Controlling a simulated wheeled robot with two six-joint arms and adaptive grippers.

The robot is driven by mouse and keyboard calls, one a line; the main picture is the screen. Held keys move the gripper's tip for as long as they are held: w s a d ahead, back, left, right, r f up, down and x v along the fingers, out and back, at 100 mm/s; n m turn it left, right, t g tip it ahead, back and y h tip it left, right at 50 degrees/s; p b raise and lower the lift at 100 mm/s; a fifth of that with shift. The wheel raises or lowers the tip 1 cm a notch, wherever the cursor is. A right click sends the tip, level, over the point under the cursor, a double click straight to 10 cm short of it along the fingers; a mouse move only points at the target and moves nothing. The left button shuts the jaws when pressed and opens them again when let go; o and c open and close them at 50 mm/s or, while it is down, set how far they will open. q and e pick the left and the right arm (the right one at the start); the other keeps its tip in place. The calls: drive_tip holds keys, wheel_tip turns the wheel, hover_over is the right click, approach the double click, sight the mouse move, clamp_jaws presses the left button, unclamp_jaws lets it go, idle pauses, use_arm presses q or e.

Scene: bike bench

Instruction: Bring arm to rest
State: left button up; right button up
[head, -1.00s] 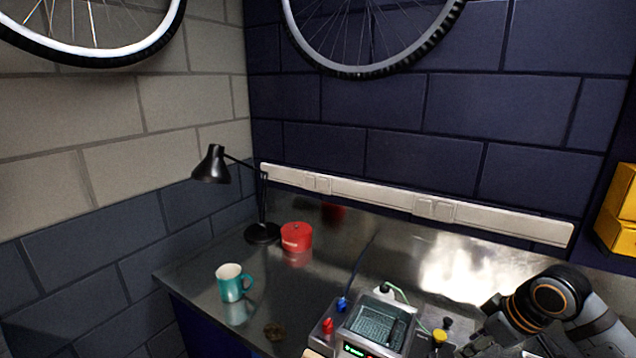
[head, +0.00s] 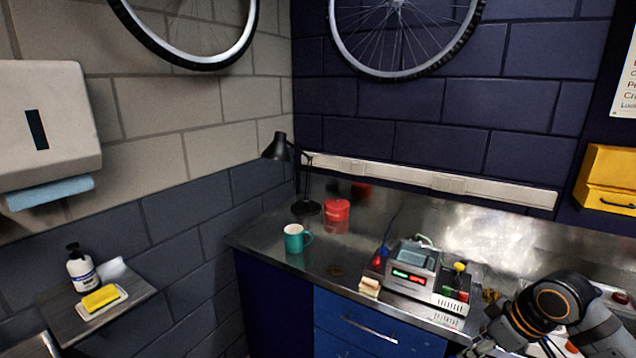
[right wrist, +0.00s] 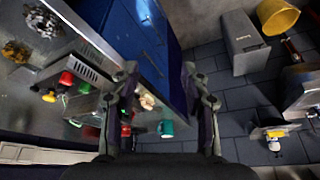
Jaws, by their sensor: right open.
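My right arm (head: 556,305) comes in at the lower right in the head view, over the front of the metal bench (head: 270,235). Its gripper is partly cut off by the lower edge there. In the right wrist view my right gripper (right wrist: 162,88) has its two fingers spread apart with nothing between them. Beyond them show the blue drawer front (right wrist: 145,35) and the bench edge. My left gripper is in neither view.
On the bench stand a bench power unit (head: 412,272), a teal mug (head: 296,239), a red tin (head: 337,210) and a black lamp (head: 278,147). A small shelf (head: 140,292) holds a soap bottle (head: 82,268) and a yellow sponge (head: 100,298). The floor (right wrist: 235,100) is partly clear.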

drive_tip(key=w+d+f+m+t, duration=0.1)
drive_tip(key=w+d+f+m, duration=0.15)
drive_tip(key=f, duration=0.45)
drive_tip(key=w+d+f+m, duration=0.2)
drive_tip(key=w+d+f, duration=0.15)
drive_tip(key=f, duration=0.35)
drive_tip(key=s+d+f+m+h, duration=0.15)
drive_tip(key=s+f, duration=0.25)
drive_tip(key=f, duration=0.7)
drive_tip(key=s+d+f+m+h, duration=0.1)
drive_tip(key=s+d+f+m, duration=0.3)
drive_tip(key=f, duration=0.7)
drive_tip(key=s+a+f+n+g+h, duration=0.1)
drive_tip(key=s+a+f+n+g, duration=0.3)
drive_tip(key=s+f, duration=1.25)
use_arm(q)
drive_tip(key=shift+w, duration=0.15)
use_arm(e)
drive_tip(key=s+a+f, duration=0.3)
drive_tip(key=s+a, duration=0.2)
drive_tip(key=s, duration=0.4)
drive_tip(key=s+a+f, duration=0.3)
drive_tip(key=s+a, duration=0.3)
drive_tip(key=s, duration=0.4)
drive_tip(key=shift+s+a+f, duration=0.15)
drive_tip(key=shift+f, duration=0.15)
